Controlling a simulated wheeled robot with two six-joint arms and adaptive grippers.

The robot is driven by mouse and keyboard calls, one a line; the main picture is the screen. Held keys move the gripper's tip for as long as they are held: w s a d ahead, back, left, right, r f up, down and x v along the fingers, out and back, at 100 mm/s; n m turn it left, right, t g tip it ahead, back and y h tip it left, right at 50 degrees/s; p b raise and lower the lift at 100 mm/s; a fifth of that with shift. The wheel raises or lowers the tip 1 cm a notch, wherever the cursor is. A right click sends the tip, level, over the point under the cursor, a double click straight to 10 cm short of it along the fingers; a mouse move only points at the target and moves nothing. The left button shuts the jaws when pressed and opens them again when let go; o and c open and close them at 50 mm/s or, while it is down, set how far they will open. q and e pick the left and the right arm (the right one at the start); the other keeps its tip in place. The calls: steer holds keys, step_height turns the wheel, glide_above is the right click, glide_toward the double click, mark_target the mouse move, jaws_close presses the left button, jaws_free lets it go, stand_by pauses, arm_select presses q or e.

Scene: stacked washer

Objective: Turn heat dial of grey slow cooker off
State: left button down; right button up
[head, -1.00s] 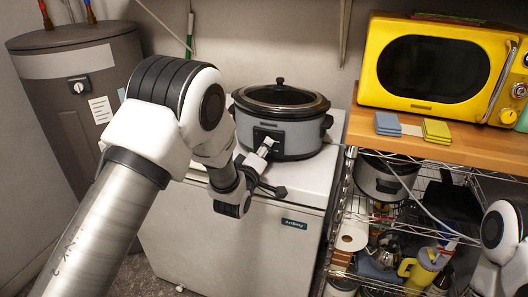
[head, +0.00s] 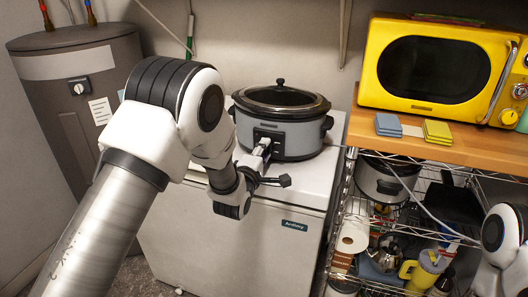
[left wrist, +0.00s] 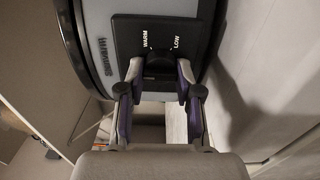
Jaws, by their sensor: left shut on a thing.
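The grey slow cooker (head: 292,140) with a black lid stands on the white chest appliance. My left gripper (head: 263,145) is at its front control panel. In the left wrist view, the black panel (left wrist: 190,30) reads WARM and LOW beside the dark heat dial (left wrist: 159,57). My left gripper's fingers (left wrist: 158,72) are on both sides of the dial and shut on it. The dial is partly hidden between the fingertips, and I cannot tell its pointer setting. My right gripper is not in view; only part of my right arm shows at the right edge.
The white chest appliance (head: 235,255) has some bare top around the cooker. At right, a wooden counter (head: 455,152) holds a yellow microwave (head: 430,65) and sponges. Below it is a crowded wire rack with another cooker (head: 385,178). A grey tank (head: 70,90) stands at left.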

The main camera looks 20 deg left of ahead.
arm_select(q)
steer(key=shift+f, duration=0.1)
steer(key=c, duration=0.8)
jaws_free()
steer(key=shift+a, duration=0.1)
steer(key=shift+o, duration=0.2)
steer(key=shift+s, duration=0.1)
steer(key=s, duration=1.2)
steer(key=shift+a, duration=0.2)
